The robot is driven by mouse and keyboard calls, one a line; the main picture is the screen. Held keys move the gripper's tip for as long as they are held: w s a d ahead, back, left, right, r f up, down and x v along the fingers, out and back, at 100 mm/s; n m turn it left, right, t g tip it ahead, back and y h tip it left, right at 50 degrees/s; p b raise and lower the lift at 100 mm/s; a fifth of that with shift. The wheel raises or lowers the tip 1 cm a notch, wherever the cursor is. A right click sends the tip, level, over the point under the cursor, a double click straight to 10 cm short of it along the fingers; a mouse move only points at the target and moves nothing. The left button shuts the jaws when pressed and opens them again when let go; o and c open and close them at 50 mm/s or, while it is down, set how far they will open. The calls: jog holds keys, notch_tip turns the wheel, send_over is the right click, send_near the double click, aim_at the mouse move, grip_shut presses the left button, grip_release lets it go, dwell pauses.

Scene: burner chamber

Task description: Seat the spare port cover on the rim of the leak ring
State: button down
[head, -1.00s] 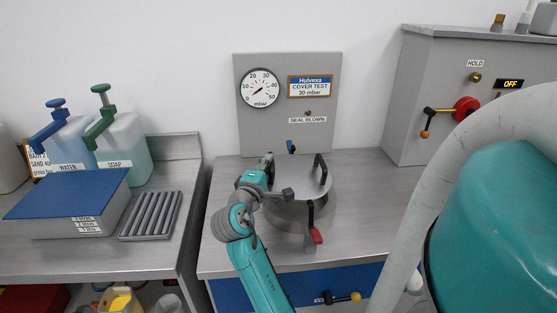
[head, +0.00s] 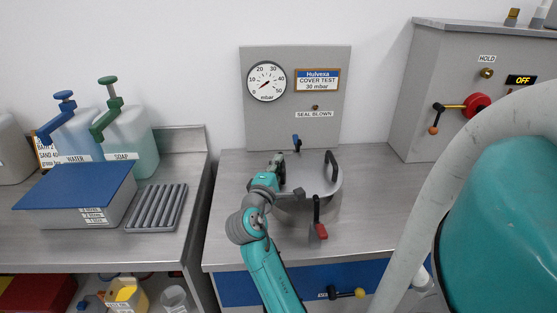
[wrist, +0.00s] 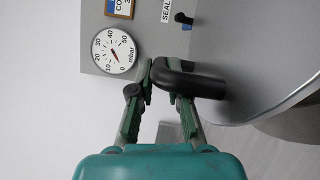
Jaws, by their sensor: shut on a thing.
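The spare port cover (head: 312,177) is a flat grey disc with black handles, over the round grey leak ring (head: 303,216) on the bench. My gripper (head: 278,168) is shut on the cover's left handle. In the wrist view, the teal fingers of my gripper (wrist: 157,76) close at the end of the black handle (wrist: 192,80), and the cover (wrist: 265,50) fills the upper right. The cover hides most of the ring's rim, so I cannot tell whether they touch. The far handle (head: 334,163) stands free on the right.
A red-tipped lever (head: 319,222) stands at the ring's front. The gauge panel (head: 295,130) is close behind, with a small blue lever (head: 296,142). A grey control box (head: 430,90) is at right. Bare bench (head: 375,205) lies right of the ring.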

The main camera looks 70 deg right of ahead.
jog(key=shift+f, duration=1.75)
jog(key=shift+f, duration=1.1)
jog(key=c, duration=1.1)
grip_release()
jog(key=shift+o, duration=0.2)
jog(key=shift+f, duration=0.1)
jog(key=shift+f, duration=0.1)
jog(key=a, duration=0.8)
jog(key=s+a, duration=0.1)
jog(key=a, duration=0.3)
jog(key=shift+f, duration=0.35)
